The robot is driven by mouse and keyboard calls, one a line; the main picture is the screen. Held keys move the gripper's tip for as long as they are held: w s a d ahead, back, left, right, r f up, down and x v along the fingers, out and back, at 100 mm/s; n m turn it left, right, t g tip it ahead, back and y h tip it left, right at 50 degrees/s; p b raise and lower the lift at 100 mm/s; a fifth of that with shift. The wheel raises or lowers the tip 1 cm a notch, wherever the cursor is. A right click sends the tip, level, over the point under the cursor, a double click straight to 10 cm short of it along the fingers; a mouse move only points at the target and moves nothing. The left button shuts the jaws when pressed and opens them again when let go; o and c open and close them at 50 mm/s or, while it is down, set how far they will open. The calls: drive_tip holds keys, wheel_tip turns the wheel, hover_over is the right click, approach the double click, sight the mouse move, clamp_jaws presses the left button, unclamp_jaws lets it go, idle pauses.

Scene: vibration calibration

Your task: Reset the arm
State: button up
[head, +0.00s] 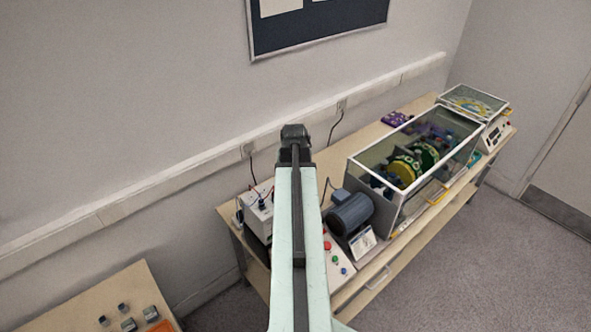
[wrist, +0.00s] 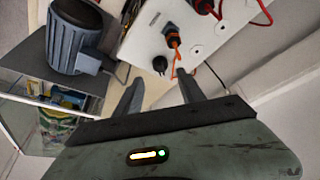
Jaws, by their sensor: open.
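My arm reaches forward over the workbench (head: 375,142) in the head view, and its dark end stands above the near part of the bench. The fingers are not clear there. In the wrist view my gripper (wrist: 158,85) shows two dark fingers set apart, with nothing held between them. Beyond the fingertips is a white control box (wrist: 192,35) with red and orange cables and a black knob. The box also shows in the head view (head: 258,215), left of my arm and partly hidden by it.
A grey motor (head: 349,212) sits right of my arm, beside a glass-sided enclosure (head: 395,205) holding green and yellow machinery. A smaller table (head: 105,290) with metal blocks stands at lower left. Open floor (head: 460,270) lies at right. A wall runs behind the bench.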

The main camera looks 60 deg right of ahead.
drive_tip(key=p+v, duration=0.1)
drive_tip(key=v, duration=0.2)
drive_tip(key=shift+r, duration=0.15)
